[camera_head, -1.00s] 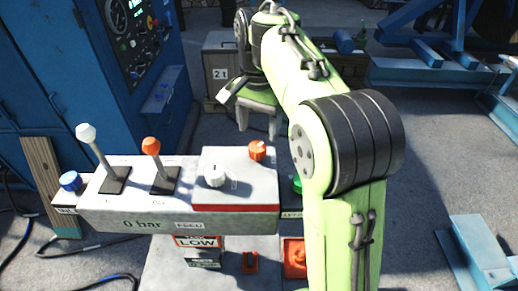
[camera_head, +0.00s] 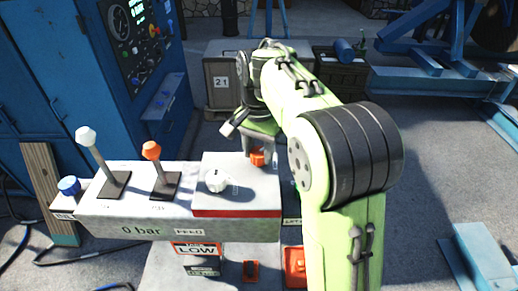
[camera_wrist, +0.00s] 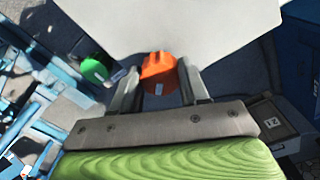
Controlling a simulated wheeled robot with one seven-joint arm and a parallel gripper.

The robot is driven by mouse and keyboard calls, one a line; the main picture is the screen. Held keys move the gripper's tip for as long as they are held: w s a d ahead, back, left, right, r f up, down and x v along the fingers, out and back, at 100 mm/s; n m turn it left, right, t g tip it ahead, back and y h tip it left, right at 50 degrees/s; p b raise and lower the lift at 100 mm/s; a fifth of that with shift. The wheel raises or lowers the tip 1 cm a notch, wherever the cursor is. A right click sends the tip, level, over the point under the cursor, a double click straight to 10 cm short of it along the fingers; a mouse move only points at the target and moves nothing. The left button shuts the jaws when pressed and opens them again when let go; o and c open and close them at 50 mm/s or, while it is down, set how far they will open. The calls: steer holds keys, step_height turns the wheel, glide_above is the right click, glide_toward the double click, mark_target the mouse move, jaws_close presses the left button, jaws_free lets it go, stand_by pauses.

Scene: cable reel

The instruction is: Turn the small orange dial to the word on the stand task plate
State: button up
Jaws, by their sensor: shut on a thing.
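The small orange dial (camera_head: 257,158) sits on the raised grey block at the right of the control stand. In the wrist view the orange dial (camera_wrist: 159,76) lies between the two fingers of my gripper (camera_wrist: 160,84), which is shut on it. In the head view my gripper (camera_head: 256,146) reaches the dial from behind, partly hidden by my wrist. The task plate (camera_head: 196,249) on the stand's front shows the word LOW. The dial's pointer and markings are too small to read.
A white dial (camera_head: 216,181) sits left of the orange one. A white-topped lever (camera_head: 88,150), an orange-topped lever (camera_head: 154,165) and a blue knob (camera_head: 69,186) stand further left. A green button (camera_wrist: 94,69) shows in the wrist view.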

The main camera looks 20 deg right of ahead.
mark_target(259, 152)
steer(key=shift+r+n, duration=0.1)
steer(key=shift+n, duration=0.3)
steer(key=n+p, duration=0.1)
steer(key=n, duration=0.2)
steer(key=shift+n+p, duration=0.65)
steer(key=shift+n, duration=1.95)
steer(key=o, duration=1.1)
steer(key=shift+c, duration=0.2)
step_height(259, 152, up, 16)
steer(key=p, duration=0.3)
steer(key=shift+f, duration=0.2)
